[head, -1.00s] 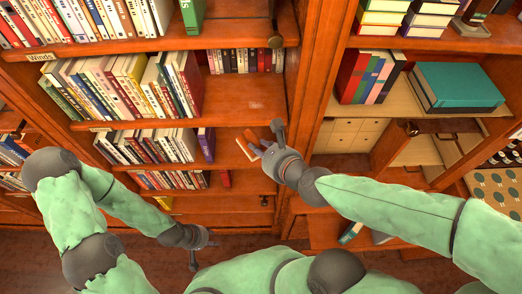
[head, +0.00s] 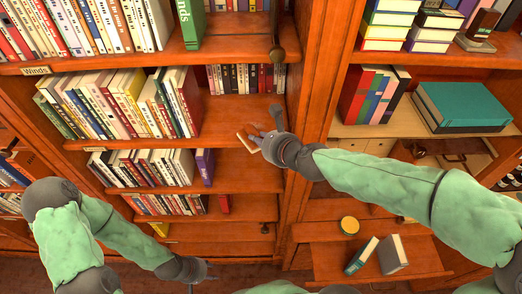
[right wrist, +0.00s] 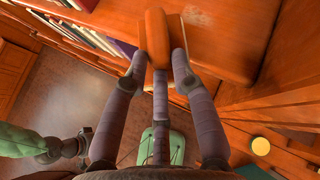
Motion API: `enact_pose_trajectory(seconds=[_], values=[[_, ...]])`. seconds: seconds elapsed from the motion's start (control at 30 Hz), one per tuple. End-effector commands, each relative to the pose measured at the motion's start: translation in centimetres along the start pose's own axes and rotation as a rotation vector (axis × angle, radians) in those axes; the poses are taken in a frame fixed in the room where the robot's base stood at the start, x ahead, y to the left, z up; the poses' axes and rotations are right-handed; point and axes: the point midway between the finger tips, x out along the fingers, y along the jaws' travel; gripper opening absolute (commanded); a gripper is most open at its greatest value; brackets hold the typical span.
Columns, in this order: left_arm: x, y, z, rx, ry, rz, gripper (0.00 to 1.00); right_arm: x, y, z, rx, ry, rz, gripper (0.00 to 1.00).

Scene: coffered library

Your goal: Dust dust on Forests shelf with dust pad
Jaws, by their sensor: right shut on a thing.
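The dust pad, an orange block with a pale beige plate, is between the fingers of my right gripper (head: 262,142), which is shut on it. The pad shows in the right wrist view (right wrist: 155,38) and as a small pale-edged piece in the head view (head: 246,142). It is at the front edge of a wooden shelf (head: 235,112); I cannot tell whether it touches. A faint pale dust patch (right wrist: 258,56) lies on the board right of the pad in the wrist view. No label reading Forests is legible. My left gripper (head: 203,278) hangs low at the bottom; its fingers are unclear.
Leaning books (head: 130,105) fill the shelf's left part, with a row of small books (head: 245,78) behind. A label reading Winds (head: 36,71) is on the shelf above. An upright post (head: 305,130) bounds the shelf right. A teal box (head: 468,105) stands further right.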

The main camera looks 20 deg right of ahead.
Motion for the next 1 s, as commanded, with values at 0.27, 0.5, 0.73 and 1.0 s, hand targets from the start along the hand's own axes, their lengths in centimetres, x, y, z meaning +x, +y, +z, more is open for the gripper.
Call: enact_pose_trajectory(seconds=[0.27,0.5,0.73,1.0], values=[[0.9,-0.3,0.0,0.0,0.0,0.0,0.4,2.2,-1.9,0.5,0.002,0.0,-0.001,0.0],[1.7,-0.6,-0.1,0.0,0.0,0.0,0.4,4.1,-3.4,0.8,0.003,0.0,-0.001,0.0],[2.2,-0.8,-0.1,0.0,0.0,0.0,0.4,5.8,-4.7,1.1,0.001,0.0,0.0,0.0],[2.4,-0.8,-0.1,0.0,0.0,0.0,0.4,7.0,-5.7,1.4,0.001,0.0,-0.001,0.0]])
